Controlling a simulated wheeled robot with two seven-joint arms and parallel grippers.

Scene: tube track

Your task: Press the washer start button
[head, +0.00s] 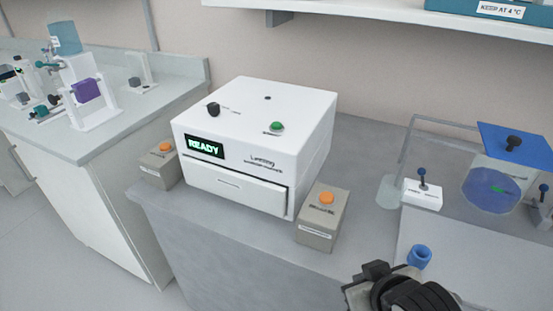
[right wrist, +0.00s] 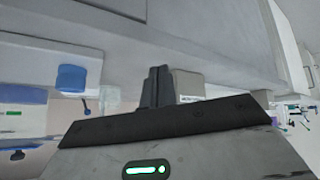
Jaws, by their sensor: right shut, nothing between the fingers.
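The washer (head: 255,150) is a white box on the grey bench, with a lit display (head: 204,146) reading READY. A green button (head: 277,127) and a black knob (head: 213,109) are on its top. Grey boxes with orange buttons flank it: one on the left (head: 159,166) and one at the front right (head: 322,218). My right gripper (head: 376,270) is at the lower right of the head view, apart from the washer and boxes. In the right wrist view its fingers (right wrist: 155,86) are together and empty, with a grey labelled box behind them. My left gripper is not in view.
A clear container with a blue lid (head: 515,143), a small white stand (head: 422,195) and a blue cup-like piece (head: 419,256) are at the right. Another bench (head: 150,110) with lab equipment stands at the left. A shelf (head: 400,20) runs above.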

